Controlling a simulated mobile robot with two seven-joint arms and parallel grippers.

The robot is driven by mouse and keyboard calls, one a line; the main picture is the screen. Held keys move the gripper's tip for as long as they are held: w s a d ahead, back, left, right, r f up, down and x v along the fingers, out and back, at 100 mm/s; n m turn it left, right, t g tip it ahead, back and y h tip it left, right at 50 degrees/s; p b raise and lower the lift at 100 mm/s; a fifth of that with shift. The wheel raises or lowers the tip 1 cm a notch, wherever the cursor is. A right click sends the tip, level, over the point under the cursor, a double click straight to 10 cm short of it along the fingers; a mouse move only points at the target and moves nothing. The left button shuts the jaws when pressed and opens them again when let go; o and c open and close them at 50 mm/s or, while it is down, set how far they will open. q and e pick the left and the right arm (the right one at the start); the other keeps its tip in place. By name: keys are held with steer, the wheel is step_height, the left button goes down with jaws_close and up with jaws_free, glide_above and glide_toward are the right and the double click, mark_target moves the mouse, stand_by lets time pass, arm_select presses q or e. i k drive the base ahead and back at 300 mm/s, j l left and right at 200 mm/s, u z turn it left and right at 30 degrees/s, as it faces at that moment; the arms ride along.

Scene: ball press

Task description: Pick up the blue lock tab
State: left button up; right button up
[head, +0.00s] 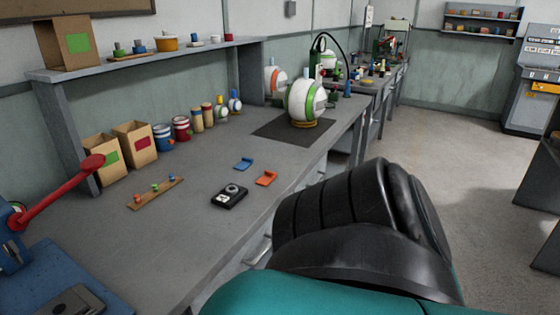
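The blue lock tab (244,163) lies flat on the grey workbench, small and with a raised end. It sits just beyond and left of a similar orange tab (266,178), with a small gap between them. Nothing touches the blue tab and it is fully visible. Neither of my grippers shows in the head view.
A black device (229,196) lies nearer on the grey workbench (205,165). A wooden strip with coloured pegs (155,192) is left of it. A white-and-green ball (305,101) stands on a dark mat behind. A red-handled press (62,190) is at left.

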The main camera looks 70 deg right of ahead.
mark_target(246, 162)
steer(key=z, duration=2.15)
steer(key=u, duration=2.25)
steer(key=l+u, duration=0.2)
steer(key=u, duration=0.15)
steer(key=k+l+u, duration=0.1)
steer(key=u, duration=0.25)
steer(key=k+l+u, duration=0.1)
steer(key=u, duration=0.25)
steer(key=k+l, duration=0.6)
steer(key=l, duration=0.2)
steer(key=k+l, duration=0.6)
steer(key=l, duration=0.15)
steer(key=k+l, duration=0.6)
steer(key=l, duration=0.2)
